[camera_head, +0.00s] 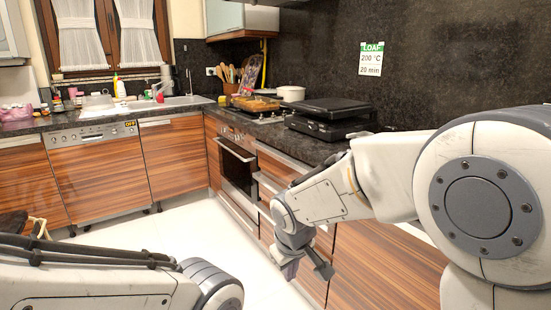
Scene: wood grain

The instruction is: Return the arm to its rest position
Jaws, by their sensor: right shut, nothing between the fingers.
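My right arm comes in from the right side and bends down in front of the wood-grain cabinets. My right gripper (306,268) points downward at the end of it, shut and empty, in front of a lower cabinet and above the white floor. It touches no object that I can see. My left arm shows only as a white link and a grey joint at the lower left. The left gripper is outside the view.
The dark counter (300,146) runs along the right wall, with a black grill (330,118), a white pot (291,93) and a tray of food (255,103) on it. The oven (236,165) is below. The white floor (170,235) is clear.

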